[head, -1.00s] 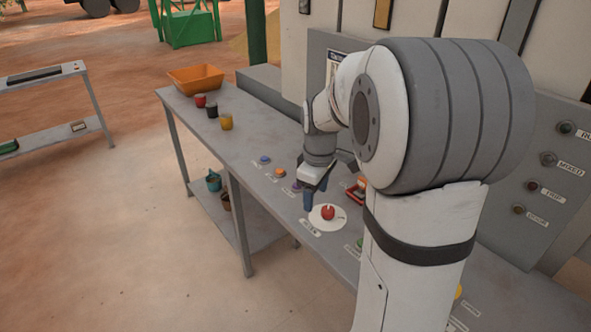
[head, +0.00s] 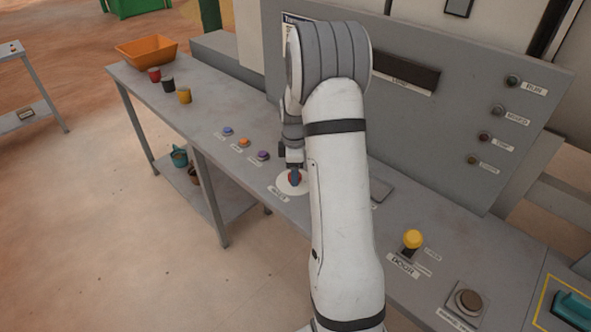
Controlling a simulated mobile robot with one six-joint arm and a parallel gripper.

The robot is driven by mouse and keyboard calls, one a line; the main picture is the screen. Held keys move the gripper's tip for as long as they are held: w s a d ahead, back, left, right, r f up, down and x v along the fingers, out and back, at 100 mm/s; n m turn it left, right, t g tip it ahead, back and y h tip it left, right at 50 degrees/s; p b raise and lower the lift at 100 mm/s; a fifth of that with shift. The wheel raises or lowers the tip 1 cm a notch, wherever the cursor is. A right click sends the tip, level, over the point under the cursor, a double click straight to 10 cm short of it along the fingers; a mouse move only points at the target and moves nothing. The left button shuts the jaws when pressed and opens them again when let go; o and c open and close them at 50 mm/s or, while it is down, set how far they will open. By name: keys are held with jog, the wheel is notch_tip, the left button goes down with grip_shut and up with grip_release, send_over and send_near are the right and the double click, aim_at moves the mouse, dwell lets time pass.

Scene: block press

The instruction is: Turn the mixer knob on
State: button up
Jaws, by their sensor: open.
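The jaws are open. I cannot tell whether the fingers touch the knob. My arm hides the bench just right of the disc.
Blue (head: 228,131), orange (head: 244,142) and purple (head: 263,155) buttons line the bench to the left. Farther back are several small pots and an orange bin (head: 147,52). A yellow-topped door lever (head: 413,239) stands at right, before a grey panel with lamps (head: 512,81).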

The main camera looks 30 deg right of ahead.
jog(key=shift+f, duration=0.35)
jog(key=shift+c, duration=0.6)
